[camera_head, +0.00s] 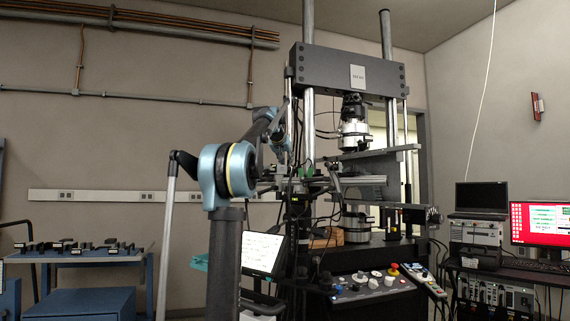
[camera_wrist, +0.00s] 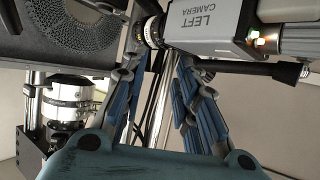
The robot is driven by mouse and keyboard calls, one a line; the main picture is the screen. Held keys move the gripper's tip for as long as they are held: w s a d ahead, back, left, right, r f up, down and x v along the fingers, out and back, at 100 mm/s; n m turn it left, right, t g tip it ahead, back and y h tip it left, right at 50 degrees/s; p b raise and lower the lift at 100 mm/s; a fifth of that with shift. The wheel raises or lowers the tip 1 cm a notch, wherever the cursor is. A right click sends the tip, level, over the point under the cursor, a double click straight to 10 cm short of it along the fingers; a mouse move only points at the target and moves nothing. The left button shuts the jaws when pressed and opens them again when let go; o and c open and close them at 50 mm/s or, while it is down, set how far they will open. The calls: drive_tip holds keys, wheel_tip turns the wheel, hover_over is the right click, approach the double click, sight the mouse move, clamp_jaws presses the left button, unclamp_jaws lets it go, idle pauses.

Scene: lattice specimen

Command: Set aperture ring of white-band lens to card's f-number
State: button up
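In the wrist view a grey camera body (camera_wrist: 215,25) labelled LEFT CAMERA appears upside down. A short dark lens (camera_wrist: 151,31) with pale and brassy rings projects from its left end. I cannot tell for sure whether this is the white-band lens, and the ring marks are too small to read. My gripper (camera_wrist: 162,62) points up toward the lens, its blue-padded fingers spread with a gap between them and nothing visibly held. The left fingertip is close to the lens; I cannot tell whether they touch. In the head view my gripper is hidden among the frame parts. No f-number card is readable.
A tall load frame (camera_head: 346,70) stands in front of my arm, with rods and cables around it. A dark bar (camera_wrist: 245,68) crosses just below the camera body. A control panel (camera_head: 370,285) lies below.

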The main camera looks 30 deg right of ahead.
drive_tip(key=v, duration=1.1)
